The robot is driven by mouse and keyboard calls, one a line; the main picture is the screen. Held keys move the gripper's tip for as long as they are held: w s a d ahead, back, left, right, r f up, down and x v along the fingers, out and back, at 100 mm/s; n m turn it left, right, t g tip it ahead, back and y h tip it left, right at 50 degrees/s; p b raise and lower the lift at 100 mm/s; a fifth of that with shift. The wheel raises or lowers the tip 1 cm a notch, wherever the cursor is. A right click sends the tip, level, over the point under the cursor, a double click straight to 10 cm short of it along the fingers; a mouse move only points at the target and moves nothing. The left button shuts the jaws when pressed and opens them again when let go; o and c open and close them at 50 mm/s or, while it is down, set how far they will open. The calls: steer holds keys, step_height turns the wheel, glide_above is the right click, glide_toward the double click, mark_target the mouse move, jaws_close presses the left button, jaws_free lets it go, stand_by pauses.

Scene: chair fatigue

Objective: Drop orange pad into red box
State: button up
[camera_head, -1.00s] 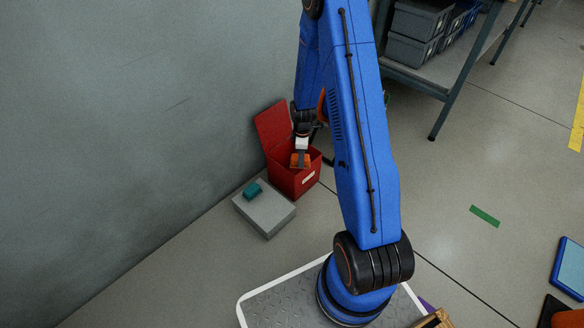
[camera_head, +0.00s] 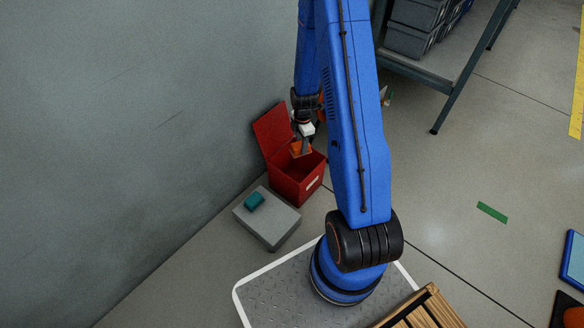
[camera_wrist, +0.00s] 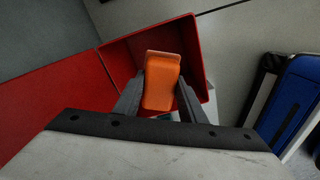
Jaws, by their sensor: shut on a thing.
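The orange pad (camera_wrist: 162,80) is held between the two fingers of my gripper (camera_wrist: 158,95), which is shut on it. In the head view the orange pad (camera_head: 299,149) shows at the opening of the red box (camera_head: 296,184), under my gripper (camera_head: 303,145). The red box has its lid (camera_head: 272,131) standing open against the wall side. In the wrist view the pad overlaps the open inside of the red box (camera_wrist: 122,54), with the red lid at the left. I cannot tell exactly how far the pad is above the box floor.
A grey block (camera_head: 266,219) with a teal pad (camera_head: 254,201) on it stands in front of the red box. The grey wall (camera_head: 120,150) is close on the left. A shelf (camera_head: 430,75) with grey bins stands behind at the right.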

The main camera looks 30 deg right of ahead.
steer(key=shift+f, duration=2.95)
steer(key=o, duration=1.1)
steer(key=shift+o, duration=0.2)
step_height(320, 180, up, 17)
steer(key=shift+r, duration=0.2)
steer(key=shift+r, duration=0.1)
